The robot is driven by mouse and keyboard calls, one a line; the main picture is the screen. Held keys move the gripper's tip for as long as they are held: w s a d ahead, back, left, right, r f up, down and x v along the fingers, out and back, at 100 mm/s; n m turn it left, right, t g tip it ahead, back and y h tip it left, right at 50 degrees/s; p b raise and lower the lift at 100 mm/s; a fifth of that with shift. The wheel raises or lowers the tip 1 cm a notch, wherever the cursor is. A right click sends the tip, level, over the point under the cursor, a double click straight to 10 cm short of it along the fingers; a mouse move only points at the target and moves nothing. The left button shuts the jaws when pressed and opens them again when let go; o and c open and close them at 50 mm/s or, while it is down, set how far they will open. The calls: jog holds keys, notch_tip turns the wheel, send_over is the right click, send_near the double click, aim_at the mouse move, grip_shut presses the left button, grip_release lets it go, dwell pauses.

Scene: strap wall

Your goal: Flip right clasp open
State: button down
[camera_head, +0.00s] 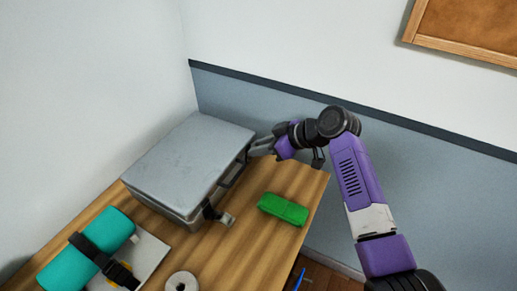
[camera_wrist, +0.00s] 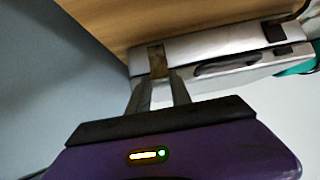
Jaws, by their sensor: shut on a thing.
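A grey metal case (camera_head: 185,155) lies closed on the wooden table, its clasp side facing right. My gripper (camera_head: 252,151) reaches the far end of that side. In the wrist view, my gripper (camera_wrist: 160,80) has its two fingers closed in on the brassy right clasp (camera_wrist: 157,62); its exact angle is unclear. The dark handle (camera_wrist: 225,65) lies beside it. The other clasp (camera_head: 211,211) is at the near end, with a small metal piece sticking outward from the case. The right clasp is mostly hidden by my fingers in the head view.
A green bundle (camera_head: 283,209) lies on the table right of the case. A teal roll with a black strap (camera_head: 85,250) and a white ring (camera_head: 182,282) are at the near side. The wall (camera_head: 290,110) stands close behind my gripper. Wood between case and bundle is clear.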

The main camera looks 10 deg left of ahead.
jog(key=shift+s+d+f+t+y+b, duration=0.25)
jog(key=shift+d+f+y+b, duration=0.45)
jog(key=shift+b, duration=1.25)
jog(key=shift+s+d+f+t+y+b, duration=0.1)
jog(key=shift+d+f+t+y+b, duration=0.3)
jog(key=shift+y+b, duration=1)
jog(key=b, duration=0.3)
jog(key=shift+s+d+f+b, duration=0.1)
jog(key=shift+d+f+b, duration=0.1)
jog(key=shift+b, duration=0.2)
jog(key=shift+d+t+b, duration=0.1)
jog(key=shift+t+b, duration=0.15)
jog(key=shift+b, duration=0.2)
jog(key=shift+r, duration=0.1)
jog(key=c, duration=1.2)
grip_release()
jog(key=shift+s, duration=0.1)
jog(key=shift+o, duration=0.2)
jog(key=shift+d, duration=0.1)
jog(key=shift+b+v, duration=0.3)
jog(key=shift+v, duration=3.55)
